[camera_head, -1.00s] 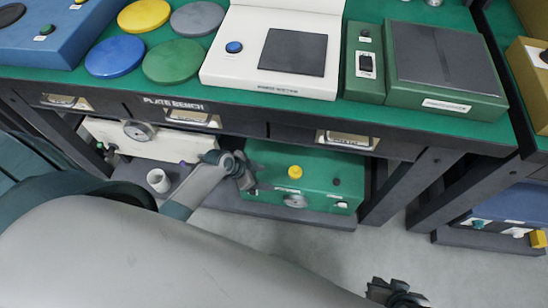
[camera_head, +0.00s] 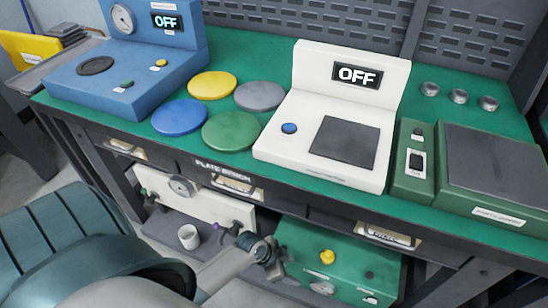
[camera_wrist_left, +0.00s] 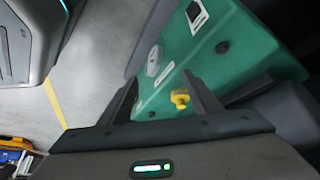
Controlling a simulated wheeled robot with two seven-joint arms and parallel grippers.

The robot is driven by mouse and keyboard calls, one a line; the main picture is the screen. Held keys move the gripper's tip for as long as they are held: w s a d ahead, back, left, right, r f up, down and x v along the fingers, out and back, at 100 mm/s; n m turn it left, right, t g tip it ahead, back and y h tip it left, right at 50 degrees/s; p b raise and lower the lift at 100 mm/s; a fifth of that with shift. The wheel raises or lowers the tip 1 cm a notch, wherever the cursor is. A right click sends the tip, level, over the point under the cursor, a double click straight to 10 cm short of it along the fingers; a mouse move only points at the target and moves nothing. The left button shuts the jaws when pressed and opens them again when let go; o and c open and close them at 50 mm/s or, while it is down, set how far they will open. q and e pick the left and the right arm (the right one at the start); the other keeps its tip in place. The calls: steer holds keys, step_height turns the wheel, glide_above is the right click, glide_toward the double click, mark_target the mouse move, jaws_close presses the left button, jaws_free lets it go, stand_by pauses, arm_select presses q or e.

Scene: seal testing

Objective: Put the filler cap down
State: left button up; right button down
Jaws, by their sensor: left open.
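The yellow filler cap (camera_head: 327,257) sits on top of the green unit (camera_head: 345,268) on the shelf under the bench. In the left wrist view the cap (camera_wrist_left: 180,97) stands on the green unit's surface (camera_wrist_left: 225,40), between the lines of my two fingers. My left gripper (camera_head: 279,268) is open, to the left of the cap and close to the green unit. In the left wrist view my left gripper (camera_wrist_left: 165,88) has its fingers wide apart, and nothing is held. Whether a finger touches the green unit I cannot tell. My right gripper is not in view.
The bench top (camera_head: 240,185) overhangs the shelf and the green unit. A white cup (camera_head: 188,237) and a white unit (camera_head: 150,190) with a gauge stand left of my gripper. Coloured discs, a blue device (camera_head: 125,85) and a white device (camera_head: 300,150) stand on the bench.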

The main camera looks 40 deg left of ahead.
arm_select(q)
steer(key=s+d+r+n+y, duration=0.1)
steer(key=s+d+r+n, duration=0.1)
steer(key=s+r, duration=0.4)
steer(key=s+d+r+n+y, duration=0.1)
steer(key=s+d+r+n, duration=0.1)
steer(key=s+r, duration=0.4)
steer(key=s+n, duration=0.1)
steer(key=s, duration=0.2)
steer(key=shift+s+r+y, duration=0.2)
steer(key=shift+r+y, duration=0.2)
